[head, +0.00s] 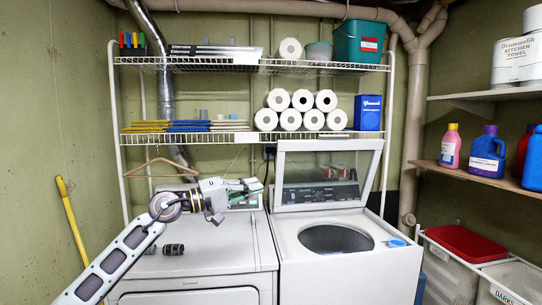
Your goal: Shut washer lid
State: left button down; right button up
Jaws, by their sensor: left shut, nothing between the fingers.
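The white top-loading washer (345,270) stands right of centre in the head view. Its lid (345,147) is raised upright at the back, with a clear window through which the control panel (320,193) shows. The round drum opening (335,239) is uncovered. My left gripper (250,186) is shut and empty. It is above the back of the dryer, to the left of the raised lid, and looks apart from it. My right gripper is not in view.
A white dryer (210,265) stands left of the washer, with small dark objects (173,249) on top. A wire shelf rack (190,138) with paper rolls (290,121) rises behind. Hampers (450,275) and a wooden shelf (480,178) with bottles are at right. A blue cap (396,243) lies on the washer's right edge.

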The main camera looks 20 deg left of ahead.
aim_at(340, 142)
jog(key=i+j, duration=0.25)
jog(key=i, duration=0.2)
jog(key=i+j, duration=0.25)
jog(key=i, duration=0.25)
jog(key=i+j, duration=0.25)
jog(key=i, duration=0.2)
jog(key=i+j, duration=0.25)
jog(key=i, duration=0.25)
